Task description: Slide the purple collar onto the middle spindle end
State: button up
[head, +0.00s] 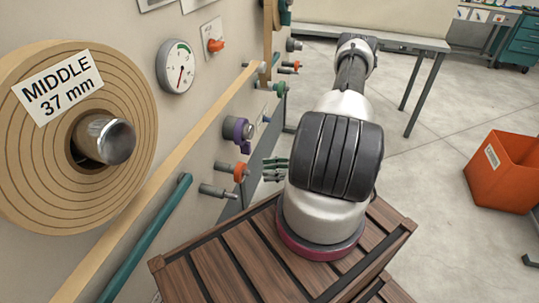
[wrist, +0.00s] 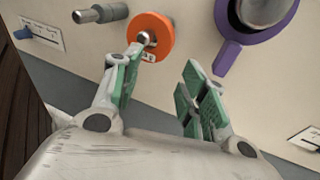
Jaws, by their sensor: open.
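The purple collar (head: 229,128) sits around a thick grey peg on the machine's panel; in the wrist view the collar (wrist: 228,57) shows at the upper right, with a tab pointing down. The middle spindle end (head: 116,141) is a shiny metal stub in the core of the large tan roll at left. My gripper (head: 267,170) is open and empty, facing the panel low and to the right of the purple collar. In the wrist view my gripper (wrist: 162,62) has its green-padded fingers apart, below an orange collar (wrist: 160,27) and left of the purple one.
The roll carries a sign (head: 59,85) reading MIDDLE 37 mm. A tan strip (head: 150,184) and a teal bar (head: 150,234) run between roll and pegs. A bare grey peg (head: 217,191) juts below the orange collar. An orange bin (head: 507,172) stands on open floor at right.

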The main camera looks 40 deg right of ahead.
aim_at(250, 150)
jog(key=w+d+m+t+h, duration=0.2)
jog(key=w+d+m+t, duration=0.15)
jog(key=w, duration=0.35)
jog(key=shift+n+t, duration=0.45)
jog(key=shift+w+d+x, duration=0.1)
jog(key=shift+d+x, duration=0.05)
jog(key=shift+x, duration=1.95)
jog(key=shift+w+d+x, duration=0.1)
jog(key=shift+x, duration=1.95)
jog(key=shift+c, duration=0.2)
grip_shut()
jog(key=c, duration=0.7)
grip_release()
grip_shut()
